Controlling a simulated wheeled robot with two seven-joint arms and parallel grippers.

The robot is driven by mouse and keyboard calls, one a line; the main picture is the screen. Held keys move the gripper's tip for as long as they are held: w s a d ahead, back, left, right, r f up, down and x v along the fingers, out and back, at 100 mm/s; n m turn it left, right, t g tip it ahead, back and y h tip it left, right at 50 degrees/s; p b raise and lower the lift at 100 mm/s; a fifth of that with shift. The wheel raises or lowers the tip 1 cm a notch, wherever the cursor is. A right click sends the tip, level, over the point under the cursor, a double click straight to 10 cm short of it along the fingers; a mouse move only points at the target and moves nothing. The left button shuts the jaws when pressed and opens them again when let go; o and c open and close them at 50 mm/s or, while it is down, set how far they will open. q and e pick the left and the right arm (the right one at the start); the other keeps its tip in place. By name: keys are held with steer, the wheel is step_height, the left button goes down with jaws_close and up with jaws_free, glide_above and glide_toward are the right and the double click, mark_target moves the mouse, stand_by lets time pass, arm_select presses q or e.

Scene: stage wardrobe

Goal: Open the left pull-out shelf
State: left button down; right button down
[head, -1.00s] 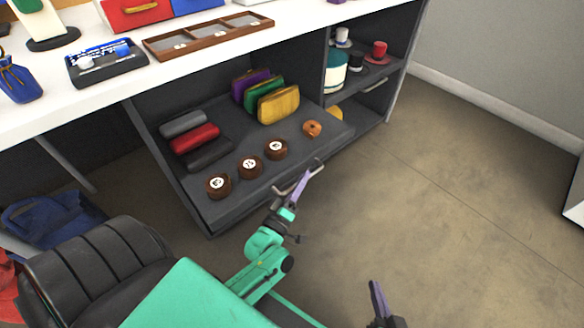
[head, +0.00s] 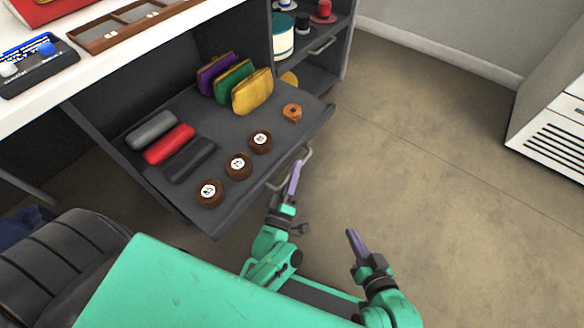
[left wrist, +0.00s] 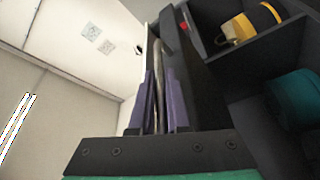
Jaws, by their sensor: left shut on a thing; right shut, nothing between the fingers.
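The left pull-out shelf (head: 222,128) is dark grey and stands drawn out from under the white counter in the head view. Its metal bar handle (head: 307,156) is on the front edge, and the handle also shows in the left wrist view (left wrist: 158,75). My left gripper (head: 296,172) is shut on this handle. In the left wrist view its purple fingers (left wrist: 160,108) lie on either side of the bar. My right gripper (head: 353,240) is shut and empty, above the floor to the right of the shelf.
The shelf carries several round brown tins (head: 238,166), rolled cloths (head: 170,145), purses (head: 252,91) and an orange item (head: 292,113). A cabinet section with hats (head: 284,38) is at right. A white vented unit (head: 556,125) stands far right. The floor (head: 430,130) between is clear.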

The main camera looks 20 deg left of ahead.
arm_select(q)
steer(key=c, duration=0.9)
jaws_free()
arm_select(e)
steer(key=shift+a, duration=0.1)
arm_select(q)
steer(key=shift+s, duration=0.1)
arm_select(e)
steer(key=shift+r, duration=0.1)
arm_select(q)
steer(key=p+v, duration=0.1)
steer(key=v, duration=1.3)
steer(key=shift+s+f, duration=0.1)
steer(key=shift+s, duration=0.1)
arm_select(e)
steer(key=shift+d+r+g, duration=0.4)
steer(key=shift+r, duration=0.15)
arm_select(q)
steer(key=shift+p, duration=0.45)
arm_select(e)
steer(key=shift+w+r, duration=0.1)
